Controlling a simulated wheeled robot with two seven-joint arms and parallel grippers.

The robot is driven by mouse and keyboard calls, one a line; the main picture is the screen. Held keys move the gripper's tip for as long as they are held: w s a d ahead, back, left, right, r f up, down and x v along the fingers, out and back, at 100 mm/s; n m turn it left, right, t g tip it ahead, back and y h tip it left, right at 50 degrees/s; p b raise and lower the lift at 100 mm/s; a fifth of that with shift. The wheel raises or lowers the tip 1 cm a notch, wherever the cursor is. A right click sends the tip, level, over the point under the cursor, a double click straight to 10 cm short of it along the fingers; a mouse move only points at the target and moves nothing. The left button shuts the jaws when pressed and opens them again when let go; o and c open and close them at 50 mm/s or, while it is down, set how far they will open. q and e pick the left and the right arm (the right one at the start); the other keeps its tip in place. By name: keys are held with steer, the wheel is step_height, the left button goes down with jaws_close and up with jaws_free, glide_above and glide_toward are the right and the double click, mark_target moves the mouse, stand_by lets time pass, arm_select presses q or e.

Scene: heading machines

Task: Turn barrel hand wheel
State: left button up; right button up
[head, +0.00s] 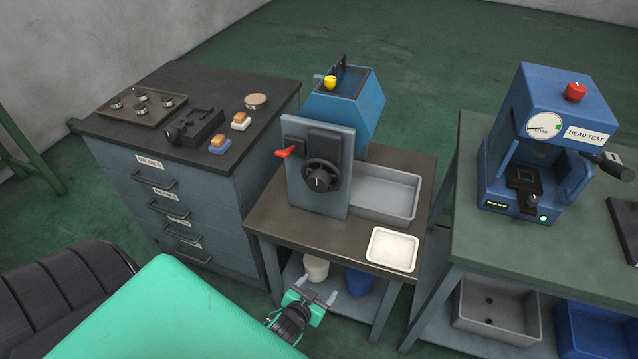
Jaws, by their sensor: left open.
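The black hand wheel (321,176) is on the front plate (305,140) of the blue barrel machine, which stands on the middle table. A red lever (285,152) sticks out at the plate's left. My left gripper (321,288) is open and empty. It is in front of the table and lower in the picture than the wheel, clear of it. My green arm link hides part of the floor at the lower left. My right gripper is not in view.
A white tray (392,249) lies at the table's front right, beside a grey bin (384,192). A drawer cabinet (190,205) stands left. A blue head tester (540,140) stands on the right bench (490,235). A yellow knob (330,82) tops the machine.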

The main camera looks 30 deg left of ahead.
arm_select(q)
steer(key=w+a+r+t+y, duration=0.2)
steer(key=a+r+t, duration=0.1)
steer(key=r, duration=0.9)
steer(key=n+t+y, duration=0.1)
steer(key=t, duration=0.1)
glide_toward(317, 186)
steer(key=p+x, duration=0.3)
steer(key=x, duration=0.8)
steer(key=shift+w+a+r, duration=0.1)
steer(key=shift+w, duration=0.05)
steer(key=shift+c, duration=0.3)
steer(key=c, duration=0.9)
